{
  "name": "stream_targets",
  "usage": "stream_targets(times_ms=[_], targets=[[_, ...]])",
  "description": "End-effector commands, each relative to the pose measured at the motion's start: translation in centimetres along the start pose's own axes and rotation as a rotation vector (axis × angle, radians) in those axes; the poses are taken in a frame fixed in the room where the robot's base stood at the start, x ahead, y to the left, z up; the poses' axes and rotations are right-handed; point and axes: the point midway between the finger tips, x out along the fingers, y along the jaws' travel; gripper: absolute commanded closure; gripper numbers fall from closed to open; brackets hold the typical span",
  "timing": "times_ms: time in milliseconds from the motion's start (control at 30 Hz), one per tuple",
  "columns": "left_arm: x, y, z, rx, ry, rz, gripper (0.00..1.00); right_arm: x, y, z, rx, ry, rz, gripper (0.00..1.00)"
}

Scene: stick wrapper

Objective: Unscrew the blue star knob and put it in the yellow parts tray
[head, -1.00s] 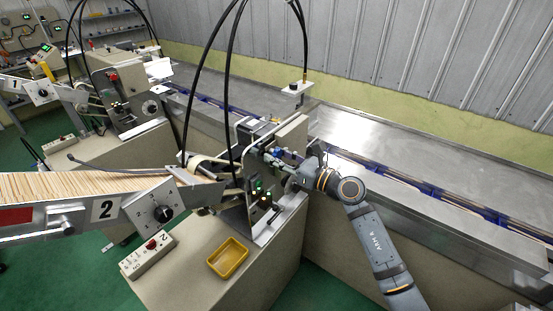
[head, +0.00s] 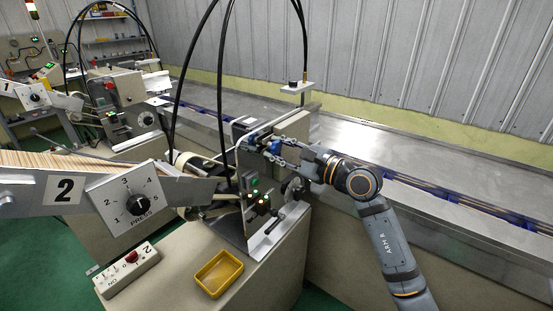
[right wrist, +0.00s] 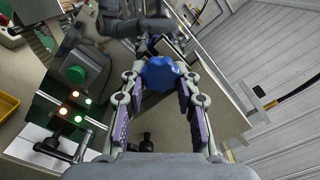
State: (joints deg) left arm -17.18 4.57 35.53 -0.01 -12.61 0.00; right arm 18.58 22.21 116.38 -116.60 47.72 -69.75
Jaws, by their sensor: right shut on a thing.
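The blue star knob (head: 275,147) is at the upper part of the wrapper machine numbered 2. In the right wrist view the lobed blue knob (right wrist: 160,73) sits between the two fingertips. My right gripper (head: 272,146) is shut on it, with a finger on each side; it also fills the middle of the right wrist view (right wrist: 159,78). I cannot tell how far the knob is threaded on. The yellow parts tray (head: 219,273) lies empty on the machine's beige base, below and left of the knob. My left gripper is not in view.
A panel with lit buttons (head: 257,196) and a dark handwheel (head: 296,189) are below the gripper. A white switch box (head: 128,268) is left of the tray. Black hoses (head: 230,90) arch above. A steel conveyor (head: 400,170) runs behind.

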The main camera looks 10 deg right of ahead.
Motion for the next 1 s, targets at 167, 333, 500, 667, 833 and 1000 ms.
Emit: stream_targets(times_ms=[167, 333, 500, 667, 833, 1000], targets=[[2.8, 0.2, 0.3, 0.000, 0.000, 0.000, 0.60, 0.0, 0.3, -0.1, -0.134, -0.008, -0.004, 0.99], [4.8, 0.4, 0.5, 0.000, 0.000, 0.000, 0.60, 0.0, 0.5, -0.3, -0.265, -0.006, -0.001, 0.99], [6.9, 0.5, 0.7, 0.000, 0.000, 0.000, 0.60, 0.0, 0.6, -0.4, -0.403, -0.006, 0.003, 0.99], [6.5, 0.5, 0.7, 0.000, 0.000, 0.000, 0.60, 0.0, 0.4, -0.2, -0.748, -0.005, 0.011, 0.98], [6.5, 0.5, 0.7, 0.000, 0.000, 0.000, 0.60, 0.0, 0.5, -0.3, -0.961, -0.004, 0.014, 0.99], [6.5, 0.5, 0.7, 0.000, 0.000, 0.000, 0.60, 0.1, 0.5, -0.5, -0.980, -0.002, 0.016, 0.99]])
